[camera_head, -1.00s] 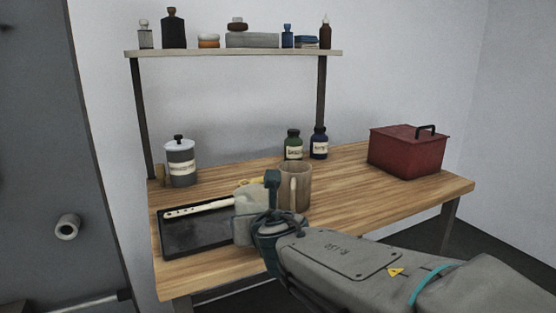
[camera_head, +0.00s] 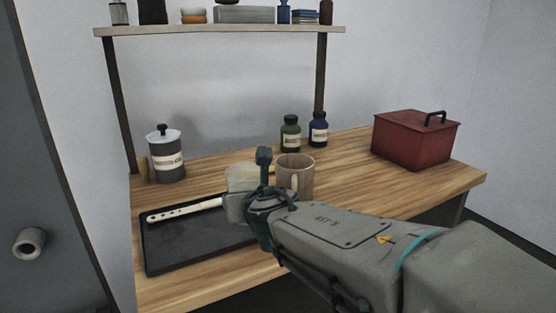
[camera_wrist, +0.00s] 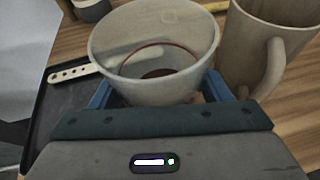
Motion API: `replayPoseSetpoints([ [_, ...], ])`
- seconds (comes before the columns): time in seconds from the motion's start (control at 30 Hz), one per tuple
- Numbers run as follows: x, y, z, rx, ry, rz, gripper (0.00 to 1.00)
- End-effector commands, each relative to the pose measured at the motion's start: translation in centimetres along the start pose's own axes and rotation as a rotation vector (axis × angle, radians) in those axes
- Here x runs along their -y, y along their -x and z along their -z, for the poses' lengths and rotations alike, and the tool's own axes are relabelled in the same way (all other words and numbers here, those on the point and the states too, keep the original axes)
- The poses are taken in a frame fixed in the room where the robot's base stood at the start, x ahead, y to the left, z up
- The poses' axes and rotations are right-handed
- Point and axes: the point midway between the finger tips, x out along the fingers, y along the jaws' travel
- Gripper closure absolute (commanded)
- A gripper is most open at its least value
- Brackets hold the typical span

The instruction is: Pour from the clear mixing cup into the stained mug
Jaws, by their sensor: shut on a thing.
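The clear mixing cup (camera_wrist: 112,62) is held between my gripper's blue fingers, and a small dark patch shows low inside it. My gripper (camera_wrist: 170,95) is shut on the cup, which looks about upright. The stained mug (camera_head: 296,176) stands on the table just right of the cup, its handle on the near side. In the wrist view the mug (camera_wrist: 240,50) is close beside the cup on the right; its inside is mostly out of view.
A black tray (camera_head: 195,250) with a pale perforated stick (camera_head: 184,209) lies at the left. A shelf (camera_head: 220,30) spans above.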

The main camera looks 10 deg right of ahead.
Motion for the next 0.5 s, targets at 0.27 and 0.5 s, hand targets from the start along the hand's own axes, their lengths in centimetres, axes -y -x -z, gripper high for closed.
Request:
replayPoseSetpoints([
  [0.27,0.6,0.2,-1.1,-0.044,-0.088,-0.03,0.54],
  [0.5,1.2,0.2,-1.8,-0.093,-0.189,-0.069,0.54],
])
